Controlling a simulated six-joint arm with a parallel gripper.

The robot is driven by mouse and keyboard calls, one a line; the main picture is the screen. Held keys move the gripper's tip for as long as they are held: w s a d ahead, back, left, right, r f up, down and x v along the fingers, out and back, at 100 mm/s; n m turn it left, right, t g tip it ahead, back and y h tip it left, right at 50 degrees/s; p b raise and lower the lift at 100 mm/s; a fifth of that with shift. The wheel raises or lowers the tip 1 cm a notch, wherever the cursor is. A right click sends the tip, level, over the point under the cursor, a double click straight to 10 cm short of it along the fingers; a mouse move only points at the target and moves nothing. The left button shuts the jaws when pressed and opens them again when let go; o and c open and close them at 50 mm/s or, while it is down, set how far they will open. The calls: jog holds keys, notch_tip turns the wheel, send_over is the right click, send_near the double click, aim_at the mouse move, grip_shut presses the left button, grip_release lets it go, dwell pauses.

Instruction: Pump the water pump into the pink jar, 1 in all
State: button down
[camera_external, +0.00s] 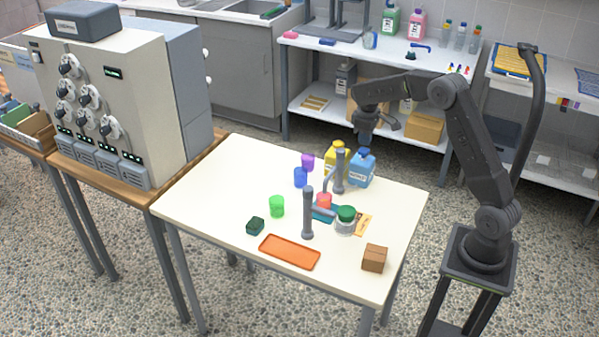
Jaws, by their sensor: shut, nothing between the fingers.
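My gripper (364,143) is shut and empty, pointing down just above the blue bottle (362,170). The blue bottle has a pale label, too small to read; its top is close under or hidden by my gripper, and I cannot tell whether they touch. A yellow bottle (333,153) stands to its left. I cannot read which bottle is the water pump. The only pinkish jar is a small red-pink one (323,200) near the table's middle, partly hidden by a grey post's arm. Its contents are not visible.
Two grey posts (308,217) (339,173) stand upright among the jars. Purple (308,161), blue (300,178) and green (277,207) cups are to the left. A green-lidded jar (345,221), brown box (375,258) and orange tray (289,252) are in front.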

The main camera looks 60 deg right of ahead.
aim_at(364, 150)
jog(key=shift+f, duration=0.15)
jog(key=shift+f, duration=1.7)
jog(key=shift+r, duration=1.85)
jog(key=shift+r, duration=3)
